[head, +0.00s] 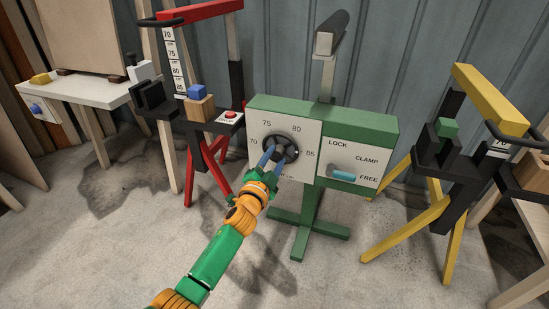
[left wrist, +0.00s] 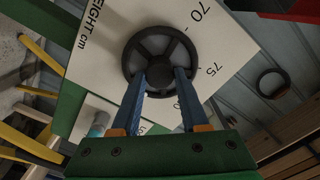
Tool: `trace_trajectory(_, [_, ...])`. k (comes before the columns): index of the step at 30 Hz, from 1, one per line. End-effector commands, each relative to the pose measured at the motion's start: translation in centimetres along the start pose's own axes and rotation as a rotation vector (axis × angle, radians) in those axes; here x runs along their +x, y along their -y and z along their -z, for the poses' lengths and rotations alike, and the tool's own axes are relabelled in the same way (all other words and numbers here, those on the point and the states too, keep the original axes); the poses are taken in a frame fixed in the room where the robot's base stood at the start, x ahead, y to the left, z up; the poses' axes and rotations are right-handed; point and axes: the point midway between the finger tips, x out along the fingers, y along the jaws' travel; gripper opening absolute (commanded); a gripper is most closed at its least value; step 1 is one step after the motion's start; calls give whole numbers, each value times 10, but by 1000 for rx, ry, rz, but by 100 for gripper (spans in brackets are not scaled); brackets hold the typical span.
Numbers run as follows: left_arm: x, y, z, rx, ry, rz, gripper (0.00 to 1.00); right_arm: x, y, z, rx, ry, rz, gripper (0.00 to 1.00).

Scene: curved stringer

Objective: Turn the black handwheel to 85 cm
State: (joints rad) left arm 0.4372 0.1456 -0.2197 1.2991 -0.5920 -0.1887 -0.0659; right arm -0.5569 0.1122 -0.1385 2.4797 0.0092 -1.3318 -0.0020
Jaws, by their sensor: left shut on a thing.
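The black handwheel (head: 289,139) sits on the white dial face of a green stand, with 70, 75, 80 and 85 printed around it. A small pale mark shows at the wheel's right edge, close to the 85. My left gripper (head: 276,155) reaches up from below, its blue fingers shut on the wheel. In the left wrist view the fingers (left wrist: 160,76) meet the handwheel (left wrist: 148,42) at its hub and lower spokes. Part of the wheel is hidden behind the fingers. My right gripper is not in view.
Right of the dial, a panel reads LOCK, CLAMP and FREE, with a teal lever (head: 341,175) by FREE. A red stand (head: 195,140) with a height scale is at left, a yellow stand (head: 440,210) at right. A white table (head: 85,92) stands far left.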

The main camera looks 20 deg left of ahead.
Motion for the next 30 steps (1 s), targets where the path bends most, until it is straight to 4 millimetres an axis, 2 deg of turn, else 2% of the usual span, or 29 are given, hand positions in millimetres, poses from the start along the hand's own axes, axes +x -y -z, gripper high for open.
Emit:
trace_trajectory(9, [0, -1, 0, 106, 1, -2, 0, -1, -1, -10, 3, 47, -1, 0])
trace_trajectory(25, [0, -1, -1, 126, 1, -2, 0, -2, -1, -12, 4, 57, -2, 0])
trace_trajectory(26, [0, -1, -1, 126, 1, -2, 49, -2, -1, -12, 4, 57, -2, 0])
trace_trajectory(28, [0, -1, 0, 126, 1, -2, 68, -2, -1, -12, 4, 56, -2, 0])
trace_trajectory(29, [0, -1, 0, 125, 1, -2, 74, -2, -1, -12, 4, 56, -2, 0])
trace_trajectory(30, [0, -1, 0, 125, 1, -2, 74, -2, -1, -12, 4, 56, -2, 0])
